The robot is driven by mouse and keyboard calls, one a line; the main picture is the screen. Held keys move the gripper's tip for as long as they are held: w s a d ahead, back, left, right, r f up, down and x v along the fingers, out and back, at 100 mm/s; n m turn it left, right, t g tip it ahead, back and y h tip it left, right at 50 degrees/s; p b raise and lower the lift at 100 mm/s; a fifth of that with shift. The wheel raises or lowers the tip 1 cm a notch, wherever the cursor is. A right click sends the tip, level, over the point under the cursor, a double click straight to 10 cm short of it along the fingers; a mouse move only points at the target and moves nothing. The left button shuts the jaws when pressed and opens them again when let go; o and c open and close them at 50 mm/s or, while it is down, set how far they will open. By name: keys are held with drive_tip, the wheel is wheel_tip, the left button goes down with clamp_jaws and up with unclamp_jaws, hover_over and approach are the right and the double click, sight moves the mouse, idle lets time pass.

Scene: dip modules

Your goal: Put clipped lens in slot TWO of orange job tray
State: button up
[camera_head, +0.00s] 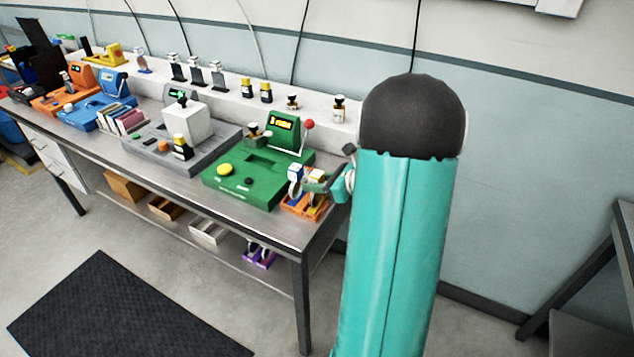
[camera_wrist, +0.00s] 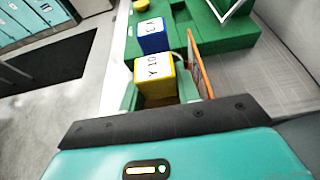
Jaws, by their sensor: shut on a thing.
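The orange job tray (camera_head: 292,209) sits at the near right corner of the bench. Its orange wall (camera_wrist: 199,65) shows in the wrist view. My gripper (camera_head: 318,184) is over the tray. It is shut on a yellow block with a white label, which appears to be the clipped lens (camera_wrist: 156,71); in the head view it shows as a small yellow-and-white top (camera_head: 317,174). A blue block with a white label (camera_wrist: 151,36) stands just beyond it and also shows in the head view (camera_head: 295,172). The held part's lower end and the slot numbers are hidden.
A green machine (camera_head: 237,190) with a yellow button and a red-knobbed lever stands left of the tray. A grey machine (camera_head: 160,146) is further left. The bench edge is close to the tray.

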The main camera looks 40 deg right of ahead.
drive_tip(key=shift+f, duration=0.1)
drive_tip(key=o, duration=1)
